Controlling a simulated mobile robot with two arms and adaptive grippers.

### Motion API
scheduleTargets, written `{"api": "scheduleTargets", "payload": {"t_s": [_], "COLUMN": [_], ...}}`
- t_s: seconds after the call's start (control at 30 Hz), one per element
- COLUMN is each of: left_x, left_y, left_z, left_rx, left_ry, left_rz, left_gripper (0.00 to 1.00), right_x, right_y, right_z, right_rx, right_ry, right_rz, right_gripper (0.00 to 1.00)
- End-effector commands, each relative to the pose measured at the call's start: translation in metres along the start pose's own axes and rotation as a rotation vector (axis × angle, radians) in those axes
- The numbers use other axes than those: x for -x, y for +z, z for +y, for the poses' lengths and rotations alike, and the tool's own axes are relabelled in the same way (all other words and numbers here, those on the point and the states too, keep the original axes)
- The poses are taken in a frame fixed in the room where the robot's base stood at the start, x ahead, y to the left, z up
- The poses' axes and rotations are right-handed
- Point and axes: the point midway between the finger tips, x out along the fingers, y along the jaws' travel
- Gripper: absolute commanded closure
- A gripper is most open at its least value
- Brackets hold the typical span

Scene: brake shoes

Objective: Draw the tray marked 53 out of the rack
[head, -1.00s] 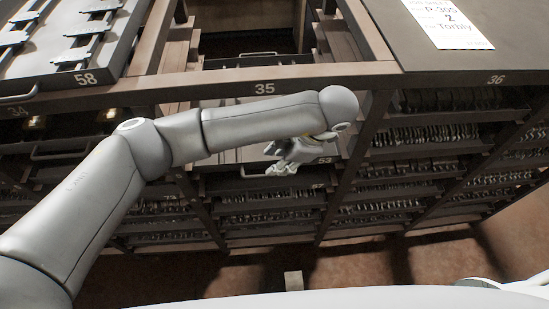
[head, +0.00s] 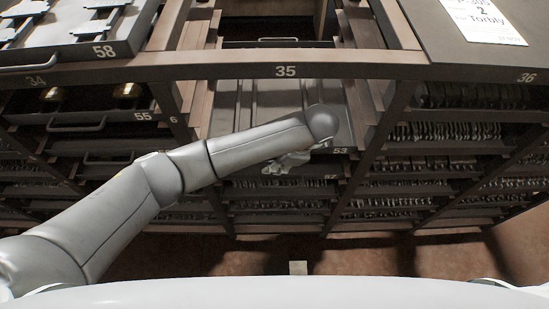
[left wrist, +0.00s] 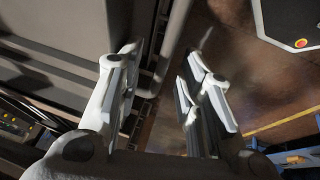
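The tray marked 53 (head: 252,98) sits in the middle bay of the dark rack, below the beam marked 35. Its grey ridged inside shows, and its number is at the right of its front. My left gripper (head: 287,162) is at the front of this tray, and my forearm hides part of it. In the left wrist view, my left gripper (left wrist: 165,85) is open, with its fingers apart. A bar-like handle (left wrist: 172,45) along the tray's front edge lies in the gap between them. I cannot tell whether a finger touches it. My right gripper is not in view.
Tray 58 (head: 104,52) with metal parts lies on top at the left. Tray 55 (head: 75,125) is in the left bay. A paper label (head: 490,18) lies on the top at the right. Rows of brake shoes (head: 280,183) fill lower trays.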

Motion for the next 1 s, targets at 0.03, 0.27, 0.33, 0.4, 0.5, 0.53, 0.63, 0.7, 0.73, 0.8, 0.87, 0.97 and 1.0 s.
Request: {"api": "scheduleTargets", "payload": {"t_s": [0.03,0.27,0.33,0.4,0.5,0.53,0.63,0.7,0.73,0.8,0.87,0.97,1.0], "left_x": [-0.0005,-0.0005,-0.0004,-0.0004,-0.0003,-0.0003,-0.0002,-0.0001,-0.0001,-0.0001,-0.0001,0.0000,0.0000], "left_y": [-0.0001,0.0000,0.0000,0.0000,0.0000,0.0000,0.0000,0.0000,0.0000,0.0000,0.0000,0.0000,0.0000], "left_z": [0.0000,0.0000,0.0000,0.0000,0.0000,0.0000,0.0000,0.0000,0.0000,0.0001,0.0001,0.0001,0.0001], "left_rx": [0.000,0.000,0.000,0.000,0.000,0.000,0.000,0.000,0.000,0.000,0.000,0.000,0.000], "left_ry": [0.000,0.000,0.000,0.000,0.000,0.000,0.000,0.000,0.000,0.000,0.000,0.000,0.000], "left_rz": [0.000,0.000,0.000,0.000,0.000,0.000,0.000,0.000,0.000,0.000,0.000,0.000,0.000], "left_gripper": [0.66,0.72,0.80,0.90,1.00,1.00,1.00,1.00,1.00,1.00,1.00,1.00,1.00], "right_x": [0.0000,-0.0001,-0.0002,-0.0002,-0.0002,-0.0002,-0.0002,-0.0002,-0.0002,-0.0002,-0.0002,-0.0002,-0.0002], "right_y": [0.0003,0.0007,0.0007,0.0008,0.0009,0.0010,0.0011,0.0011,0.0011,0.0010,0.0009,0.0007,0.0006], "right_z": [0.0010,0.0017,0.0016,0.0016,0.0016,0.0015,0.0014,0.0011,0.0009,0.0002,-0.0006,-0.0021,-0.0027], "right_rx": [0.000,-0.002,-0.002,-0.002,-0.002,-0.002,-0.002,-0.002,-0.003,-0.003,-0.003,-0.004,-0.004], "right_ry": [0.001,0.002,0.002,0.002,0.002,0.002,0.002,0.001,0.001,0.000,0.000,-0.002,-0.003], "right_rz": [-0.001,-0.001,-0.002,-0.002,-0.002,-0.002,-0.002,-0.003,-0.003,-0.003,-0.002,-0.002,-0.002], "right_gripper": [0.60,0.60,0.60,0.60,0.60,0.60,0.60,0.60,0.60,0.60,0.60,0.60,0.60]}}
